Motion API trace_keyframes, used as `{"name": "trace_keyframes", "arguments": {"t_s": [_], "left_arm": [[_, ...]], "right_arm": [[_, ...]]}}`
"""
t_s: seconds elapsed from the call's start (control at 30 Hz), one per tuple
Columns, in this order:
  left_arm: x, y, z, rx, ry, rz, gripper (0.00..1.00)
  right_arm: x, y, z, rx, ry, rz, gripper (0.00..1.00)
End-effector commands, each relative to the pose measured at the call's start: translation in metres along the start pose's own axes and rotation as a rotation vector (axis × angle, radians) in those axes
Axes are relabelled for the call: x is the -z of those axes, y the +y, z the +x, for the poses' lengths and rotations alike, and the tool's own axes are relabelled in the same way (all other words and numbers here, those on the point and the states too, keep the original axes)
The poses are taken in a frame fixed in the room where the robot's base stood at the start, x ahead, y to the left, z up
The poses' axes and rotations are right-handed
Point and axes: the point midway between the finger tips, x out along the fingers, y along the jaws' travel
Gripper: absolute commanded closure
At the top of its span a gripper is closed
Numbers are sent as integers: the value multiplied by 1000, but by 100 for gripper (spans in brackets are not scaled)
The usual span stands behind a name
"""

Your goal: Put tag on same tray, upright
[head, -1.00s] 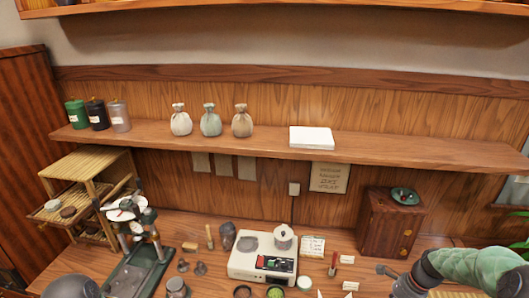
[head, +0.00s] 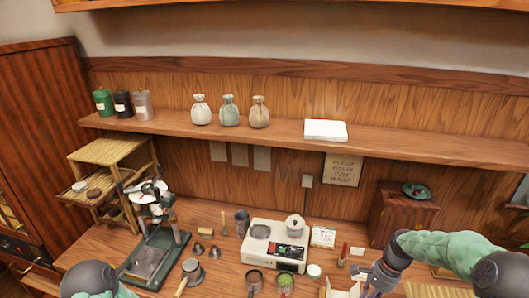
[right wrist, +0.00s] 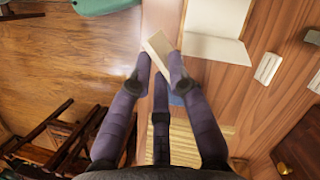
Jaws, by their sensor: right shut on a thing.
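My right gripper (head: 370,290) is low at the right in the head view, over the table. In the right wrist view its fingers (right wrist: 162,72) are shut on a small pale tan tag (right wrist: 159,50), which tilts away from the fingertips. The bamboo rack (head: 112,150) stands at the left of the table, far from this gripper. Its middle tray (head: 72,196) holds a pale tea cake (head: 80,186) and a darker brown one (head: 94,193). The lower trays are partly hidden by the press. My left gripper is out of view.
A press (head: 160,248) stands before the rack. A white scale (head: 262,232) with a pot (head: 294,227) sits mid-table, with small bowls in front. A wooden cabinet (head: 400,220) is at the right. A white folded sheet (right wrist: 215,48) lies near my right gripper.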

Motion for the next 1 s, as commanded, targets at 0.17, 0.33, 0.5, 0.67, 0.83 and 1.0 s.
{"name": "trace_keyframes", "arguments": {"t_s": [0.17, 0.33, 0.5, 0.67, 0.83, 1.0], "left_arm": [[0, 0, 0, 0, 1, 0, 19], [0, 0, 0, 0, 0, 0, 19], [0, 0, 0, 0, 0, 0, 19], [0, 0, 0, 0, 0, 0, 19], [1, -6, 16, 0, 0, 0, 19], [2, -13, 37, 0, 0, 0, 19]], "right_arm": [[-48, -42, 10, -107, -3, -378, 92], [-92, -72, 18, -216, -6, -715, 92], [-125, -90, 22, -301, -9, -961, 92], [-149, -103, 25, -367, -12, -1136, 92], [-147, -103, 42, -383, -15, -1171, 92], [-141, -103, 62, -382, -15, -1169, 93]]}}
